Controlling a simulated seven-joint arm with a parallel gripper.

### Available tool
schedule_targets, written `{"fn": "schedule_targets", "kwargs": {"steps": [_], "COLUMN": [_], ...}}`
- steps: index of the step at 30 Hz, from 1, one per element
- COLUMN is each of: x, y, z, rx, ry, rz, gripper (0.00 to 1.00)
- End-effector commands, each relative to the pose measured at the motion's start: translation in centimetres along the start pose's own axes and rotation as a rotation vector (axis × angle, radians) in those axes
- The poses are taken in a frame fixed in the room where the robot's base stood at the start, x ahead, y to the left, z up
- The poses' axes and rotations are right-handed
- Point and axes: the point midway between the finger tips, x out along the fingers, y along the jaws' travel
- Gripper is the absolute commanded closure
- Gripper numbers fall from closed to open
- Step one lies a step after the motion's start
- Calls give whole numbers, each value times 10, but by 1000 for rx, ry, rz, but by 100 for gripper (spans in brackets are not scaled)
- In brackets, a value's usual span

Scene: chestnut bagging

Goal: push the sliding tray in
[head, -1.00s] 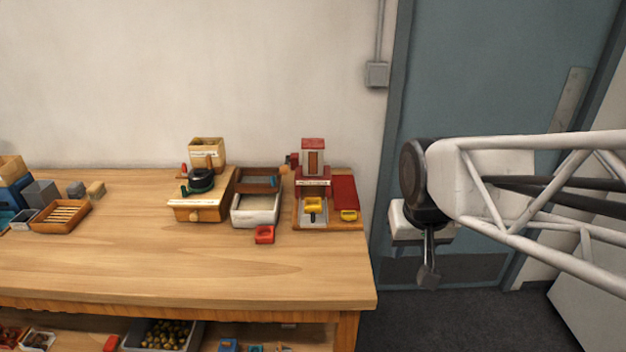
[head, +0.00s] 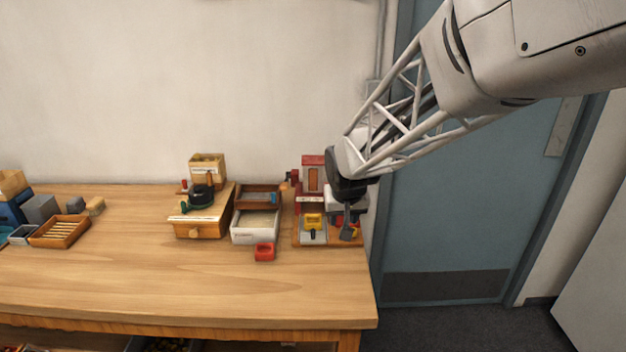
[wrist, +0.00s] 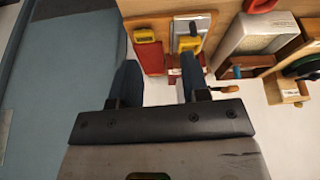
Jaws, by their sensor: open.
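A small grey tray (head: 312,238) with a dark knob sits at the front of the wooden station at the table's right end, with a yellow block (head: 313,221) on it. In the wrist view the grey tray (wrist: 186,24) is at the top, and the yellow block (wrist: 189,44) lies just beyond one fingertip. I take this grey tray to be the sliding one; how far it is out I cannot tell. My gripper (head: 348,228) is over the right side of the station, pointing down.
A red-roofed tower (head: 312,175) stands at the station's back. A second yellow piece (wrist: 147,35) lies beside the red strip (wrist: 149,57). A white bin (head: 256,229) and a red block (head: 265,252) are to the left. The table's front is clear.

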Motion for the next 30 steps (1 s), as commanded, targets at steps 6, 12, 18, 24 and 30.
{"fn": "schedule_targets", "kwargs": {"steps": [6,12,18,24,30], "x": [47,81,99,102,102], "y": [-26,-47,-57,-59,-58], "z": [-34,-57,-67,-69,-69], "rx": [-22,-38,-44,-45,-45], "ry": [15,32,40,42,41], "rz": [-11,-22,-27,-28,-28], "gripper": [58,58,58,58,58]}}
